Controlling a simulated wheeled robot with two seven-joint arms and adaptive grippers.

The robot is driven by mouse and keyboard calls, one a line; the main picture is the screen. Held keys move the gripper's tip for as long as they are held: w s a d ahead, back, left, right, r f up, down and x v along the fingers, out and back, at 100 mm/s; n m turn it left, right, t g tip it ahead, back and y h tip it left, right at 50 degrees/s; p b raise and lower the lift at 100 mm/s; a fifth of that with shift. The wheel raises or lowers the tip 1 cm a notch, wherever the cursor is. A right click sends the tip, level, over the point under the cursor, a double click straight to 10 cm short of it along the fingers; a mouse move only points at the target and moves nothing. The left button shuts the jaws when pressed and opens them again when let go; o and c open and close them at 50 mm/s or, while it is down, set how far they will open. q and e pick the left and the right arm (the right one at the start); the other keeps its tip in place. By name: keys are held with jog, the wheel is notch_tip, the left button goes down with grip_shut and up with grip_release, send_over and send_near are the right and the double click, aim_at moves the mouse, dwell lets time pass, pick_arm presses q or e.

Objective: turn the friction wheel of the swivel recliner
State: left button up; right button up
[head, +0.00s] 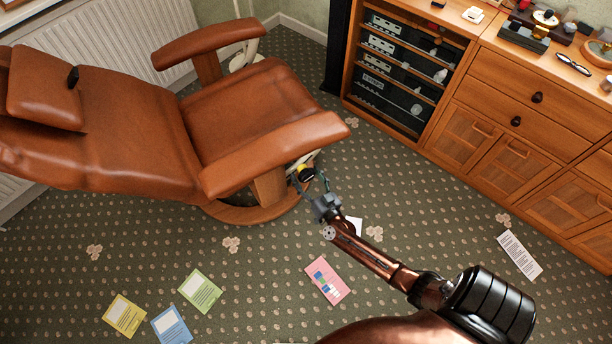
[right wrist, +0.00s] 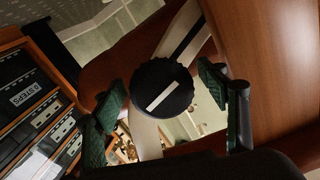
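The swivel recliner (head: 240,110) is brown leather on a round wooden base, at the left and centre of the head view. Its friction wheel (head: 305,173) is small and dark, below the near armrest. In the right wrist view the wheel (right wrist: 178,77) is a black knurled disc with a white bar tilted across its face. My right gripper (head: 311,184) reaches the wheel from the lower right. In the right wrist view its green-padded fingers (right wrist: 160,94) are apart, one on each side of the wheel; whether they touch it I cannot tell. My left gripper is out of view.
A wooden cabinet (head: 530,130) with stereo units (head: 395,75) stands at the right. A radiator (head: 130,40) is behind the recliner. Several papers, including a pink card (head: 328,280) and a green one (head: 200,291), lie on the patterned carpet. The carpet before the cabinet is mostly clear.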

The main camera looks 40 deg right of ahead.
jog(key=c, duration=1.1)
jog(key=shift+c, duration=0.2)
